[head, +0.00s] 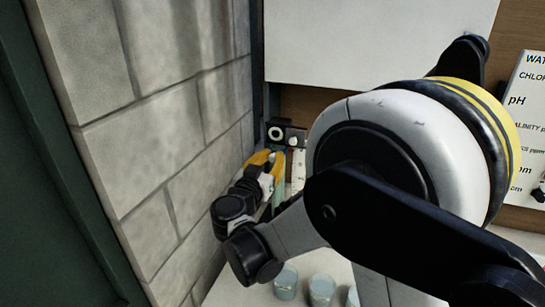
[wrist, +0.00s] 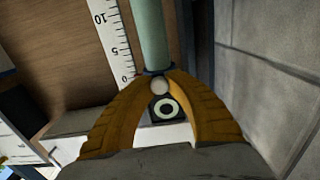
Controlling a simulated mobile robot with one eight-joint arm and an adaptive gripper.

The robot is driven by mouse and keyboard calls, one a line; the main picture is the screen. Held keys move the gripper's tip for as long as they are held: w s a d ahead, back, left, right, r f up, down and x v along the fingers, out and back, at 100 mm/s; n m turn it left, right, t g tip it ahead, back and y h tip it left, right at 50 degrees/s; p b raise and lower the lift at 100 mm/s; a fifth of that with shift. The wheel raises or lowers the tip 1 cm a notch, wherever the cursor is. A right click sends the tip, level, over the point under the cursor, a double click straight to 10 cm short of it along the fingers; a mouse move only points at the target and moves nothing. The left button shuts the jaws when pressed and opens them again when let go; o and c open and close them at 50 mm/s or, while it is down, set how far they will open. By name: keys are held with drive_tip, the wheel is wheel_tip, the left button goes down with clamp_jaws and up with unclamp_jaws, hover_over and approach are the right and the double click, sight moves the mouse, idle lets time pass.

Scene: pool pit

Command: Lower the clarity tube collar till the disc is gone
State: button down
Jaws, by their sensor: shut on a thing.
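The clarity tube (wrist: 153,35) is a pale green cylinder beside a white scale marked 0, 5 and 10. In the wrist view its dark blue collar (wrist: 150,72) sits near the scale's 0 end, with a pale round knob (wrist: 159,86) at it. My gripper (wrist: 158,82) has its yellow fingers shut on the collar at this knob. A black plate with a white ring (wrist: 166,110), which looks like the disc, shows plainly between the fingers. In the head view my gripper (head: 265,160) is at the tube by the wall corner, and the ring (head: 275,132) shows above it.
The scale (wrist: 114,40) stands next to the tube. A grey block wall (head: 165,130) is close on the left in the head view. Several clear cups (head: 321,288) stand on the pale counter below my arm. A water chart (head: 525,130) hangs at the right.

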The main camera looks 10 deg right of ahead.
wheel_tip(320, 180, down, 5)
drive_tip(key=b, duration=0.3)
drive_tip(key=shift+r, duration=0.2)
drive_tip(key=c, duration=1.3)
unclamp_jaws()
drive_tip(key=shift+s, duration=0.1)
drive_tip(key=shift+a, duration=0.1)
drive_tip(key=v, duration=1.2)
